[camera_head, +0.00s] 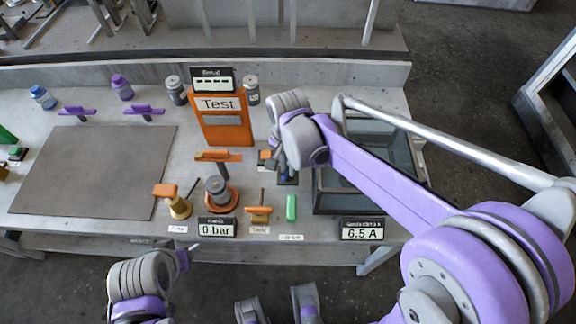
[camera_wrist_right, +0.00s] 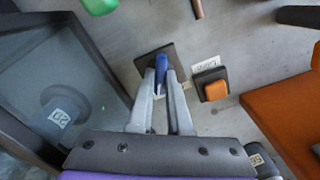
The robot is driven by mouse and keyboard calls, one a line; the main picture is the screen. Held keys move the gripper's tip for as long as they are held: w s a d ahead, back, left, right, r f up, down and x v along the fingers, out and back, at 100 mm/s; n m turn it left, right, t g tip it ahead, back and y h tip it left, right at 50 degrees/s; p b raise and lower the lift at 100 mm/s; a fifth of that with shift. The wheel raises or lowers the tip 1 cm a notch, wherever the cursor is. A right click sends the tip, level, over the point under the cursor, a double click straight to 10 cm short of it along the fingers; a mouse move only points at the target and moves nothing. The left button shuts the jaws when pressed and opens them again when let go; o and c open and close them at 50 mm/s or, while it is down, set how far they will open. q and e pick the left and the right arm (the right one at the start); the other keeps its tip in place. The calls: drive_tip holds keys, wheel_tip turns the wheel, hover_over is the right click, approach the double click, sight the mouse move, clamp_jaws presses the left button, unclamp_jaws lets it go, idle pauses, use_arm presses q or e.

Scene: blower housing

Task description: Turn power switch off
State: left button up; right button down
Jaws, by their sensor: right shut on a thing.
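The power switch looks to be the blue lever (camera_wrist_right: 161,64) on a dark square base (camera_wrist_right: 146,66) in the right wrist view. My right gripper (camera_wrist_right: 160,84) has its two fingers on either side of the lever and is shut on it. In the head view the right gripper (camera_head: 281,160) reaches down over the switch, mostly hiding the lever. The dark base (camera_head: 288,183) shows just below the fingers.
An orange button (camera_wrist_right: 216,91) sits close beside the switch. The glass-walled bin (camera_head: 335,200) is to the right, and the orange Test panel (camera_head: 222,135) is to the left. A green handle (camera_head: 291,208) and an orange-handled valve (camera_head: 258,210) stand in front. The dark mat (camera_head: 90,170) is bare.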

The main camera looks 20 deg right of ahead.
drive_tip(key=n, duration=0.5)
drive_tip(key=shift+n, duration=0.4)
drive_tip(key=n, duration=0.5)
drive_tip(key=shift+n, duration=0.4)
drive_tip(key=c, duration=0.9)
unclamp_jaws()
drive_tip(key=shift+o, duration=0.2)
drive_tip(key=shift+r, duration=0.1)
